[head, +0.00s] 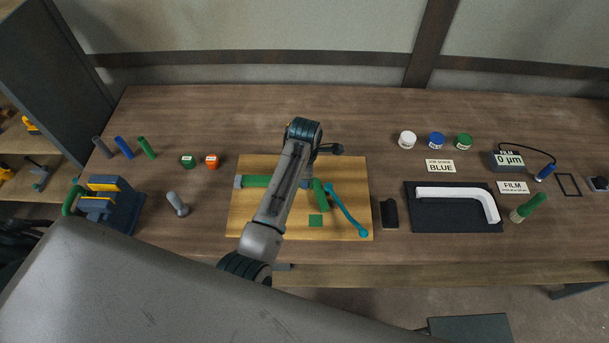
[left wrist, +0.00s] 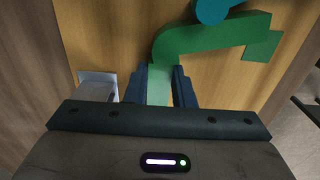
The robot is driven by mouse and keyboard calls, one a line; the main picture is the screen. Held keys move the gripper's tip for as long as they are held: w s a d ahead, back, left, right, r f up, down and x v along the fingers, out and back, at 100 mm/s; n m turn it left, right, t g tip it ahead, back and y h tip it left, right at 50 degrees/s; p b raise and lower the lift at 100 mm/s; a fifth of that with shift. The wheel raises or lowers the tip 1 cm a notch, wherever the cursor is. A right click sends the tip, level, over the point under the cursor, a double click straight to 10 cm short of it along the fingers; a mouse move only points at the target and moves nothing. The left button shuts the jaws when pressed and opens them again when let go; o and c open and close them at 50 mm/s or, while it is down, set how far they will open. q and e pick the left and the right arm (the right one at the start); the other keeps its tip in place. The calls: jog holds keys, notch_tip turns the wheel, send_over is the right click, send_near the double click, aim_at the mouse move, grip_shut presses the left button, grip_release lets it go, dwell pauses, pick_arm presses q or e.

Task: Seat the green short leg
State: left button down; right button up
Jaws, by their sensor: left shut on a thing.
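A green piece (left wrist: 160,88), which I take to be the short leg, is between the two dark fingers of my left gripper (left wrist: 167,75) in the left wrist view. The gripper is shut on it. A green curved part (left wrist: 210,38) lies just beyond the fingers; I cannot tell whether it is joined to the held piece. In the head view, my left arm reaches over the wooden board (head: 350,172) and hides most of its gripper. My right gripper is not in view.
A teal rod (head: 346,211) and a green square (head: 315,221) are on the board's right part. A black tray (head: 425,222) with a white bent part stands to the right. A grey peg (head: 177,204) and a blue rack (head: 118,212) stand left. The back of the table is mostly clear.

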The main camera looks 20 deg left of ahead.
pick_arm(q)
jog(key=shift+f, duration=0.2)
jog(key=shift+r, duration=0.2)
jog(key=shift+r+p, duration=0.4)
jog(key=shift+r, duration=0.5)
jog(key=shift+f, duration=0.2)
dwell(0.5)
jog(key=shift+f+b, duration=0.4)
jog(key=shift+f, duration=0.5)
jog(key=shift+r, duration=0.3)
